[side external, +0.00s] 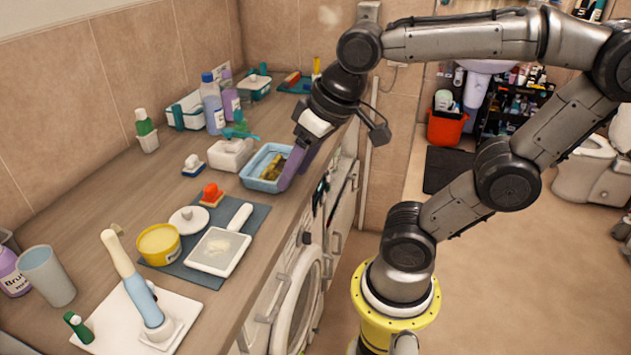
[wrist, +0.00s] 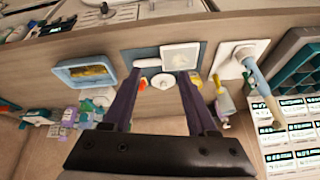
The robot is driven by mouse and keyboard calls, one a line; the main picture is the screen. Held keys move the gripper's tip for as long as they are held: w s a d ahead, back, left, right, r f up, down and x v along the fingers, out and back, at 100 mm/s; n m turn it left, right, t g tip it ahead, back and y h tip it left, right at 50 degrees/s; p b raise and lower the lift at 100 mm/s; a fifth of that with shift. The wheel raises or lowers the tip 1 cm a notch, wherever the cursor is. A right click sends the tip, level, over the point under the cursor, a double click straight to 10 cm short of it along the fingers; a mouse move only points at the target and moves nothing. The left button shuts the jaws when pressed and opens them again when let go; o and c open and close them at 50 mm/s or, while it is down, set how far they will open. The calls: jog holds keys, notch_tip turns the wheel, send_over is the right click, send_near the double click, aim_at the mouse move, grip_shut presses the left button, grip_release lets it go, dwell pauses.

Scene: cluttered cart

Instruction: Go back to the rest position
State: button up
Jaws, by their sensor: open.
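My gripper (side external: 297,166) hangs from the arm at the front edge of the counter, its purple fingers overlapping the right end of the light blue tray (side external: 257,181) in the side view. I cannot tell from this view how high the fingertips are. In the wrist view my gripper (wrist: 160,76) has its two dark fingers spread well apart, with nothing held between them. The blue tray, with a yellowish item inside, lies left of the fingers there (wrist: 60,76).
An electric toothbrush (side external: 135,282) stands on a white tray. Bottles (side external: 212,108) stand along the wall. The floor beside the cart is open.

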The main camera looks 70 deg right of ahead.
jog(key=s+f+n, duration=0.2)
jog(key=s, duration=0.1)
jog(key=shift+s+f+t, duration=0.1)
jog(key=shift+f+t, duration=0.05)
jog(key=shift+t, duration=0.15)
